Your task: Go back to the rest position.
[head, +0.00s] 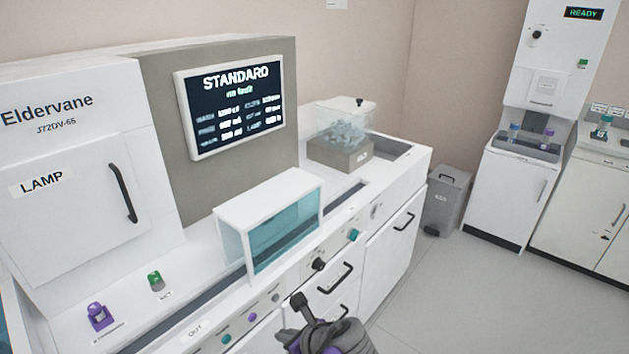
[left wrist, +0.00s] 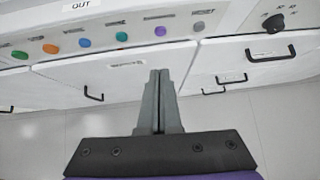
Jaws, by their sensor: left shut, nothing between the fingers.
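My left gripper (head: 299,302) shows at the bottom middle of the head view, in front of the white machine's drawers. In the left wrist view its two grey fingers (left wrist: 160,82) are pressed together with nothing between them. They point at the machine's white front, below a row of coloured buttons. I cannot tell whether the fingertips touch the front. My right gripper is in neither view.
The Eldervane machine (head: 60,80) fills the left, with a STANDARD screen (head: 232,105) and a glass-fronted cover (head: 288,235). Drawer handles (head: 336,278) stick out near my gripper. A grey bin (head: 447,200) and a READY machine (head: 515,185) stand farther back. The floor at right is clear.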

